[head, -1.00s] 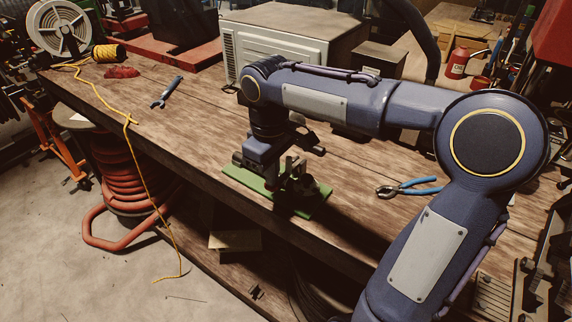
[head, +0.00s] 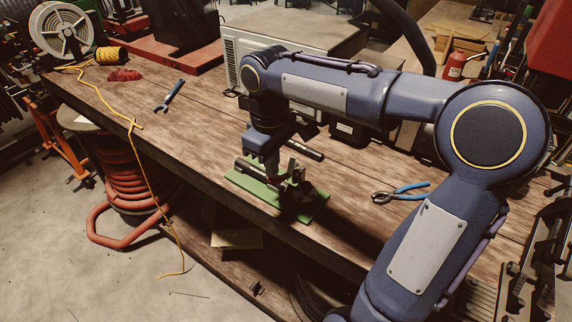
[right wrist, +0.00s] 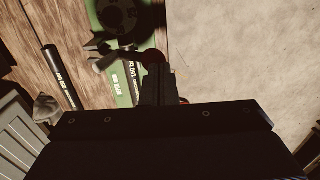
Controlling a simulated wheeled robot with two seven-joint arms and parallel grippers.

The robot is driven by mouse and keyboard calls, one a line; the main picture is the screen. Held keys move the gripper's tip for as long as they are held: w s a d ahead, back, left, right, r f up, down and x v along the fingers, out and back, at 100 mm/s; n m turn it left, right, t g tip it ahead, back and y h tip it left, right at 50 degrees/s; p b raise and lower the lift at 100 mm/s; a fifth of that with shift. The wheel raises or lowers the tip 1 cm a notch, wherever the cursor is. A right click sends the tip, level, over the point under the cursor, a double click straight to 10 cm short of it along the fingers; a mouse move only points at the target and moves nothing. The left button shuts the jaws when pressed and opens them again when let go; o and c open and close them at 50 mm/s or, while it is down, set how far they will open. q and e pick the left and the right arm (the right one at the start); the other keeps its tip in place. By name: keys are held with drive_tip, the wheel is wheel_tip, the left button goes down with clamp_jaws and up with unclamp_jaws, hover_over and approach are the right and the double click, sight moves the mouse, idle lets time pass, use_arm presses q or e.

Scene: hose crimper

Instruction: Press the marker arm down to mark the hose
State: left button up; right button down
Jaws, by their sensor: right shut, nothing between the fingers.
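The crimper (head: 291,187) stands on a green base plate (head: 314,207) near the front edge of the workbench. My right gripper (head: 273,172) is shut and empty, pointing down over the plate beside the crimper. A black hose with white print (right wrist: 62,76) lies on the bench. My left gripper is out of view.
Blue-handled pliers (head: 400,192) lie to the right on the bench, and a blue wrench (head: 169,95) lies to the left. A yellow rope (head: 133,140) hangs over the front edge. A large pale cabinet (head: 290,32) stands behind.

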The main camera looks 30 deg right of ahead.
wheel_tip(320, 180, up, 8)
drive_tip(key=p, duration=0.6)
drive_tip(key=shift+p, duration=0.4)
drive_tip(key=s+a+f+m+t+y, duration=0.2)
drive_tip(key=s+f+m, duration=0.1)
drive_tip(key=s, duration=0.5)
drive_tip(key=s+a+f+m+t+y+b, duration=0.1)
drive_tip(key=s+a+f+m+t, duration=0.1)
drive_tip(key=s, duration=0.7)
wheel_tip(320, 180, down, 2)
drive_tip(key=shift+f+m+t+y, duration=0.1)
drive_tip(key=shift+m+t+y, duration=0.3)
drive_tip(key=shift+m+t, duration=0.35)
